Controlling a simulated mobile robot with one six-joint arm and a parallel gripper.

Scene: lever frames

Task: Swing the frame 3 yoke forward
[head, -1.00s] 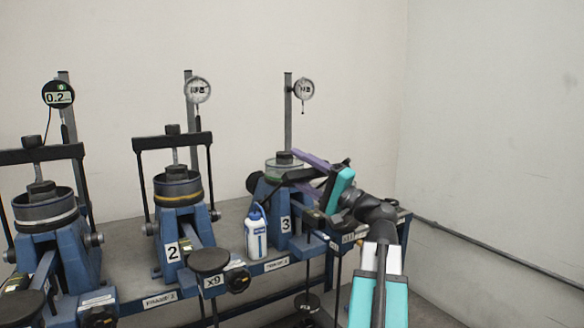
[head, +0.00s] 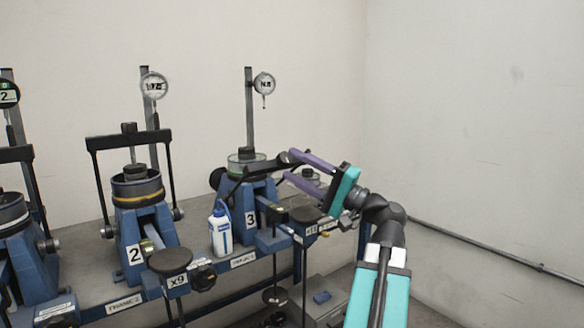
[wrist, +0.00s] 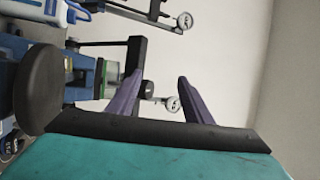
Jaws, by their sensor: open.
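Frame 3 (head: 257,195) is a blue stand marked 3, with a clear-walled cell (head: 240,161) on top and a dial gauge (head: 264,83) above. Its black yoke (head: 266,166) does not stand upright over the cell like the yoke on frame 2; it lies low, reaching right toward my gripper. My gripper (head: 288,166) is open, its purple fingers pointing left at the yoke's right end. In the wrist view the yoke's black bar (wrist: 136,58) is by the left fingertip of my gripper (wrist: 159,77). Nothing is clearly held; contact cannot be told.
Frame 2 (head: 146,225) stands left with its yoke upright, and another frame is cut off at the left edge. A white-and-blue bottle (head: 221,233) stands beside frame 3. Black round pans (head: 170,261) jut out in front. Bare wall and room lie to the right.

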